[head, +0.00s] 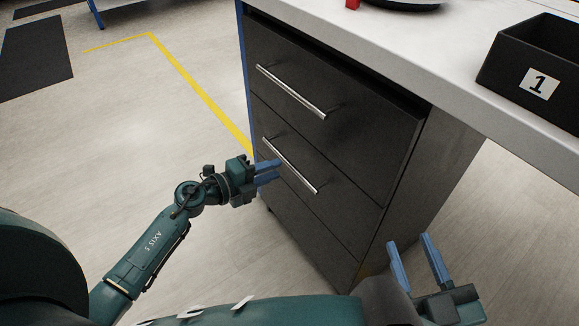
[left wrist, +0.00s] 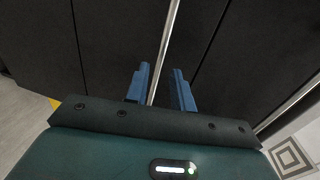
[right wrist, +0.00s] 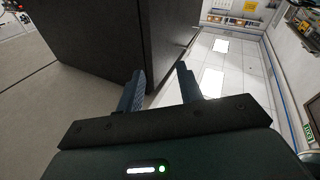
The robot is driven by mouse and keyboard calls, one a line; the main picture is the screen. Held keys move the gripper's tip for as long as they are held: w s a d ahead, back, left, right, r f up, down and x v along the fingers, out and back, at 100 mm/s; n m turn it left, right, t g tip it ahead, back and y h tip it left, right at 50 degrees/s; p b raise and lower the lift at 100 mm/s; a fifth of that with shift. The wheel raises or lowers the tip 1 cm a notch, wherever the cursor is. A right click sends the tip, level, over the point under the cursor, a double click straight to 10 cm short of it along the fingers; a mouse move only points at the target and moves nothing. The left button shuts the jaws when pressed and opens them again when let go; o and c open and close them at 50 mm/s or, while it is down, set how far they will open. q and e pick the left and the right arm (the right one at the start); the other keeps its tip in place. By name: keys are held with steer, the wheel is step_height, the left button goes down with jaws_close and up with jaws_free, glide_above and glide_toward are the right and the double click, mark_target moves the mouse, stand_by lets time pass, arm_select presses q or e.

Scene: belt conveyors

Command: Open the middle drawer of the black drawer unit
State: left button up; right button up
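The black drawer unit (head: 440,165) stands under the white worktop, and its drawer fronts look closed. The middle drawer (head: 340,165) has a long silver bar handle (head: 300,174). My left gripper (head: 277,172) is at this handle, near its middle. In the left wrist view my left gripper's blue fingers (left wrist: 160,85) are open, with the handle (left wrist: 167,45) running between them. I cannot tell whether either finger touches it. My right gripper (head: 413,255) is open and empty, low beside the unit's right side. Its spread fingers also show in the right wrist view (right wrist: 160,85).
The top drawer's silver handle (head: 292,92) lies above the middle one. A black bin (head: 535,70) marked 1 stands on the white worktop (head: 440,62). Floor with a yellow line (head: 200,92) is clear left of the unit.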

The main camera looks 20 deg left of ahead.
mark_target(289, 162)
arm_select(q)
steer(key=b+x, duration=0.1)
steer(key=x, duration=0.5)
steer(key=shift+c, duration=0.3)
steer(key=shift+a, duration=0.1)
jaws_close()
